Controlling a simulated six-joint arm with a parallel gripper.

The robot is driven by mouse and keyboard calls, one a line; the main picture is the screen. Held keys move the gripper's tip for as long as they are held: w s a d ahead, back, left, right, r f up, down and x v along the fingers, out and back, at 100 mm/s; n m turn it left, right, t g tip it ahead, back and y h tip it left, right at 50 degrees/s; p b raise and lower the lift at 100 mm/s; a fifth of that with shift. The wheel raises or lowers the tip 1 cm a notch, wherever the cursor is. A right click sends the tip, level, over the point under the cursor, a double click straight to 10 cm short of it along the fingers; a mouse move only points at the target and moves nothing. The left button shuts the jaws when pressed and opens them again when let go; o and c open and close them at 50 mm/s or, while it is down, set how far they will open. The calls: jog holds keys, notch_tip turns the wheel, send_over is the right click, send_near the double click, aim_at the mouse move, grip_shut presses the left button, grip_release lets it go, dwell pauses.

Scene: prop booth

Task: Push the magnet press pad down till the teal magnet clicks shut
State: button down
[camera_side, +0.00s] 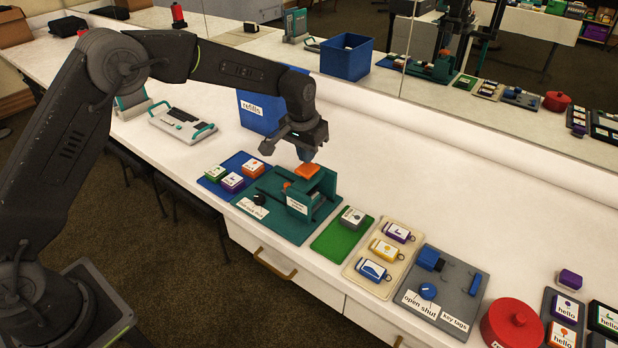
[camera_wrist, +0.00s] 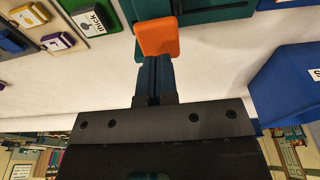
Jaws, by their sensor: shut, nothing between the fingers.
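The magnet press (camera_side: 325,190) is a teal fixture on a teal base board (camera_side: 285,222) at mid-bench. Its orange press pad (camera_side: 307,171) sits on top, and it also shows in the wrist view (camera_wrist: 157,36) just beyond my fingertips. My gripper (camera_side: 306,158) is shut and empty, pointing down right over the pad; its closed fingers show in the wrist view (camera_wrist: 157,62). The tips look very close to the pad, but I cannot tell whether they touch it. I cannot make out a teal magnet inside the press.
A blue refills bin (camera_side: 262,112) stands behind the press. A blue tray (camera_side: 213,182) with several small blocks lies to the left. A green mat (camera_side: 333,242), a cream tray (camera_side: 358,262) and a grey key tags board (camera_side: 458,312) lie to the right. A mirror runs behind the bench.

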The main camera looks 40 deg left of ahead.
aim_at(307, 168)
jog(key=shift+f, duration=0.2)
jog(key=shift+f, duration=0.35)
jog(key=shift+f, duration=0.35)
jog(key=shift+f, duration=1.15)
jog(key=shift+r, duration=3.8)
